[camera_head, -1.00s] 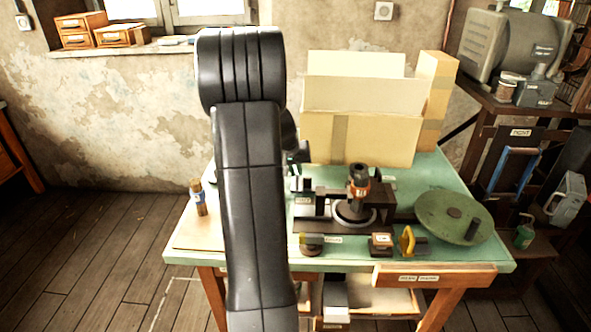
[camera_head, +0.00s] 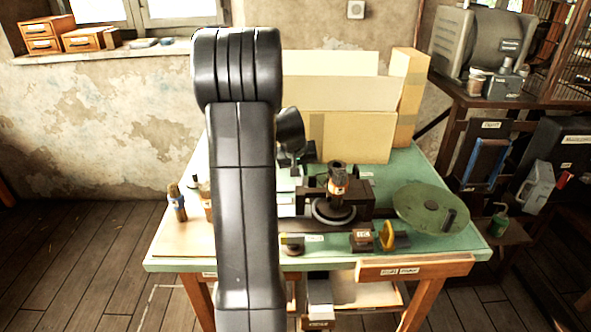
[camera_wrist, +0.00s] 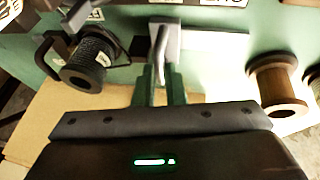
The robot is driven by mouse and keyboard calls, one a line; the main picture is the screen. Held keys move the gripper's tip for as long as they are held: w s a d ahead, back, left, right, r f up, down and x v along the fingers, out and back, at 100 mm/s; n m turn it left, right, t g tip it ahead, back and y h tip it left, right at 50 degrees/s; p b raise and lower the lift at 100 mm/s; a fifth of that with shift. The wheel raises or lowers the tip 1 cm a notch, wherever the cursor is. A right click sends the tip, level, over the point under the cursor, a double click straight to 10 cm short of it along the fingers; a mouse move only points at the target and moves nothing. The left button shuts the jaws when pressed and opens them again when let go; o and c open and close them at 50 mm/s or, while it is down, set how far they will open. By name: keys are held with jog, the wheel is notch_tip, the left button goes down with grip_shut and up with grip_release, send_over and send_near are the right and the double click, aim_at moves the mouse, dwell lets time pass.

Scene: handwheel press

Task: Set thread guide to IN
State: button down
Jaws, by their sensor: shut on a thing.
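In the wrist view, my gripper (camera_wrist: 160,86) has its two green fingers closed on a slim grey lever (camera_wrist: 162,48). The lever stands at the end of a pale flat bar on the green surface. It may be the thread guide, but no readable label confirms this, and I cannot read an IN mark. In the head view, my dark wrist shows just right of my arm, over the left part of the bench. The fingertips and lever cannot be made out clearly there.
A dark spool (camera_wrist: 85,65) and a brown spool (camera_wrist: 277,85) flank my gripper. On the green bench (camera_head: 390,262) stand a press (camera_head: 337,195), a green disc (camera_head: 415,205), a yellow-handled piece (camera_head: 387,236) and cardboard boxes (camera_head: 350,137) behind.

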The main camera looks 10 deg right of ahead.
jog(key=shift+d, duration=0.15)
jog(key=c, duration=1.5)
grip_release()
jog(key=shift+d, duration=0.15)
jog(key=v, duration=1.4)
jog(key=shift+f, duration=0.15)
jog(key=x, duration=1.3)
jog(key=shift+f, duration=0.15)
jog(key=shift+w+f, duration=0.2)
jog(key=shift+a, duration=0.5)
